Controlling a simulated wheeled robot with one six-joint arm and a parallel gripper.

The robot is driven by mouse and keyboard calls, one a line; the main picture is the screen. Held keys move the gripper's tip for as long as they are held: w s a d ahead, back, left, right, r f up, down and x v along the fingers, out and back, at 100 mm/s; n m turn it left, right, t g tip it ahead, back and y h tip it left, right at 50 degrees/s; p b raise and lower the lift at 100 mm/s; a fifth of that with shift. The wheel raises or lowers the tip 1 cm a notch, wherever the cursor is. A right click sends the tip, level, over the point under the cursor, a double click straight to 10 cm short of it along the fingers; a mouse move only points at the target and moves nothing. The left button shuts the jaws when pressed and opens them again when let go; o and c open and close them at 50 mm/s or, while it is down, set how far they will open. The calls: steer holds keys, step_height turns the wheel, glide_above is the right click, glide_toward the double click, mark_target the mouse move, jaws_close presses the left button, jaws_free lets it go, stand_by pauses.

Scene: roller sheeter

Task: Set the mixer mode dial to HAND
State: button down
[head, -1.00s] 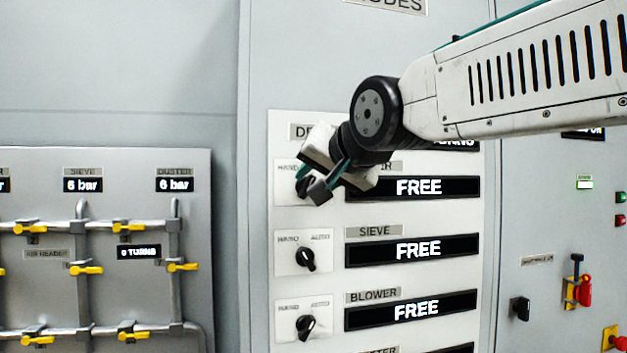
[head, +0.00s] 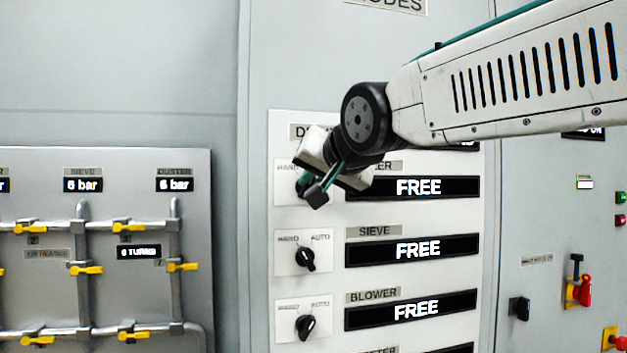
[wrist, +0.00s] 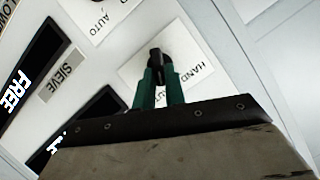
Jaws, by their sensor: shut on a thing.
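The mixer dial (wrist: 158,58) is a black knob on a white plate with HAND and AUTO lettering, seen in the wrist view. My gripper (wrist: 160,88) is shut on this knob with its two green fingers. In the head view my gripper (head: 312,190) covers most of the knob and its plate (head: 285,170) in the upper row. The label beside it is partly hidden, with only its last letters showing. The mixer display (head: 418,187) in that row reads FREE. The knob's exact pointing direction cannot be told.
Below are the sieve dial (head: 305,258) and the blower dial (head: 305,327), each beside a display reading FREE. A pipe panel with yellow valve handles (head: 88,269) stands at the left. A red-handled switch (head: 582,290) is at the right.

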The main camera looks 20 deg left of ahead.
steer(key=n+t+h, duration=0.1)
steer(key=n, duration=0.1)
steer(key=a+n+t+h, duration=0.1)
steer(key=n+h, duration=0.1)
steer(key=n, duration=0.1)
steer(key=s+n+h, duration=0.1)
steer(key=n, duration=0.1)
steer(key=shift+a+n+t+h, duration=0.15)
steer(key=shift+n+t+h, duration=0.15)
steer(key=shift+t, duration=0.1)
steer(key=shift+f, duration=0.1)
stand_by(0.6)
steer(key=c, duration=1.5)
jaws_free()
steer(key=shift+o, duration=0.2)
steer(key=v, duration=0.7)
steer(key=shift+s, duration=0.35)
